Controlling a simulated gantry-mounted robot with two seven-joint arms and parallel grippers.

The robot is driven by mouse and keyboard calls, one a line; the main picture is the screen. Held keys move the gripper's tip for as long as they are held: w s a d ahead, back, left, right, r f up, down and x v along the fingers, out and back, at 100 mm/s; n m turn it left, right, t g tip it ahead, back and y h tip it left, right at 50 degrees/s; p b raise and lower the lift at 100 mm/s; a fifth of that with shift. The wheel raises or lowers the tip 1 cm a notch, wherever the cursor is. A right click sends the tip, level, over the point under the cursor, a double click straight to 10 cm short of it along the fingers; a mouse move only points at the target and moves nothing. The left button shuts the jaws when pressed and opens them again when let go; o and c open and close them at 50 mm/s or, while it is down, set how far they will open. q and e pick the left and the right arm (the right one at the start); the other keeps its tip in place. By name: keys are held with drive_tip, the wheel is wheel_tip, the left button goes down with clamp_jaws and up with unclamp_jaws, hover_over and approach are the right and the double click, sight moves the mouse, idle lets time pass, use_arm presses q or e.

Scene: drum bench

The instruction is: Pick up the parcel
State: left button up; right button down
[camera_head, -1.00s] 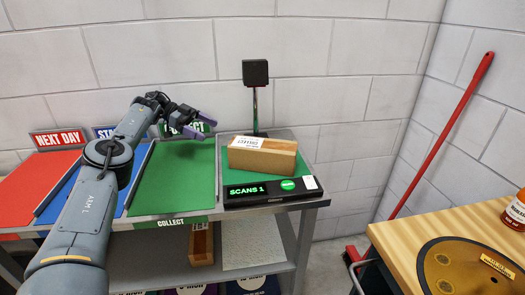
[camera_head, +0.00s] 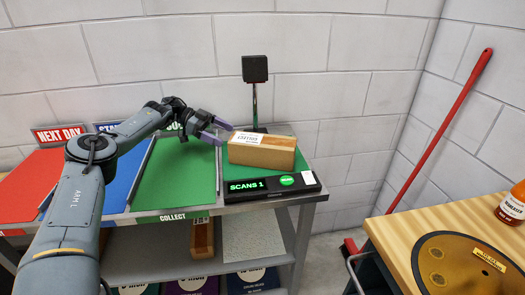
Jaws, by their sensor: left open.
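The parcel (camera_head: 262,152) is a brown cardboard box with a white label on its top left part. It lies on the green pad of the scanning station, behind the black display that reads SCANS 1 (camera_head: 270,184). My left gripper (camera_head: 224,133) has purple fingers and is open and empty. It is just left of the parcel, its fingers pointing right toward the box's left end. I cannot tell whether a fingertip touches it. My right gripper is not in view.
A black scanner head on a post (camera_head: 255,70) stands behind the parcel. Left of it are the green COLLECT lane (camera_head: 175,180), a blue lane (camera_head: 118,183) and a red lane (camera_head: 30,172). A wooden table (camera_head: 385,232) with a bottle (camera_head: 513,204) is at right, near a red-handled broom (camera_head: 440,132).

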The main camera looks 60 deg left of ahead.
sight(232, 137)
use_arm(q)
drive_tip(key=x, duration=0.4)
drive_tip(key=shift+w+d+r+b, duration=0.1)
drive_tip(key=shift+w+r+b, duration=0.1)
drive_tip(key=shift+b, duration=0.15)
drive_tip(key=c, duration=1.1)
drive_tip(key=shift+r, duration=0.1)
drive_tip(key=shift+c, duration=0.8)
drive_tip(key=shift+r, duration=0.1)
